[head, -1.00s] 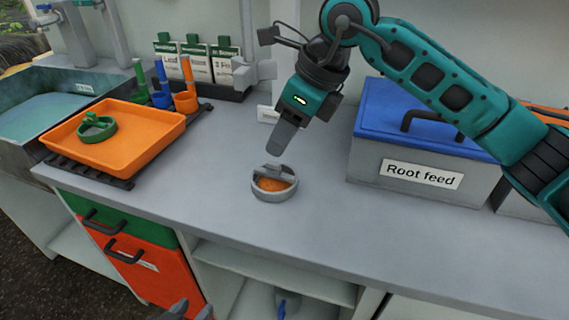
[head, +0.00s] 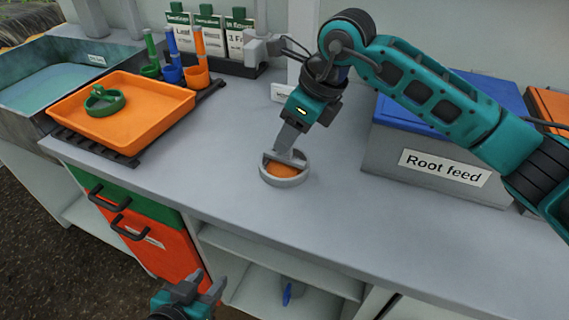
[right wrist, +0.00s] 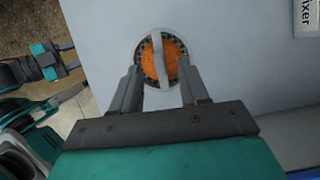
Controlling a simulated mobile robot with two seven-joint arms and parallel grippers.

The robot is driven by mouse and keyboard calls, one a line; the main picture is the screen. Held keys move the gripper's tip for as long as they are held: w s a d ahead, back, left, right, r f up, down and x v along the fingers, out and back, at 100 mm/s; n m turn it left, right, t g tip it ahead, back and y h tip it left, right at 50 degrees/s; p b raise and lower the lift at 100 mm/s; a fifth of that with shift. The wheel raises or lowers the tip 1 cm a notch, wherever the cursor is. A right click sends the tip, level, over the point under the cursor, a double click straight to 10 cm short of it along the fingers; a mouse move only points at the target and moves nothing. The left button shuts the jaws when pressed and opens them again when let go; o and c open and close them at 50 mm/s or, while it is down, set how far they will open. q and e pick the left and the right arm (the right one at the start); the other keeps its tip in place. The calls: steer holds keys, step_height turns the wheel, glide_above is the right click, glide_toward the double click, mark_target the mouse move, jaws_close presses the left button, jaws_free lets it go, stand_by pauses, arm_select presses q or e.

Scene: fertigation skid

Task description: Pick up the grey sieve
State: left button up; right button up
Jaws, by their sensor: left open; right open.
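The grey sieve (head: 284,178) is a round grey ring with a bar across it and orange material inside, lying on the bench. It also shows in the right wrist view (right wrist: 159,60), just beyond the fingertips. My right gripper (head: 291,149) is above it, pointing down, its fingertips at or close to the sieve's bar. In the right wrist view its two fingers (right wrist: 163,76) are apart, one on each side of the bar; I cannot tell whether they touch it. My left gripper (head: 196,288) is open and empty, low in front of the bench.
An orange tray (head: 160,112) holding a green sieve (head: 104,101) stands on a dark rack at the left. A grey "Root feed" box (head: 395,150) with a blue lid stands to the right. Green, blue and orange cups (head: 196,77) stand behind. The bench around the grey sieve is clear.

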mark_target(284, 159)
steer(key=x, duration=0.4)
steer(key=shift+f, duration=0.35)
steer(key=shift+s, duration=0.1)
steer(key=shift+c, duration=0.4)
jaws_close()
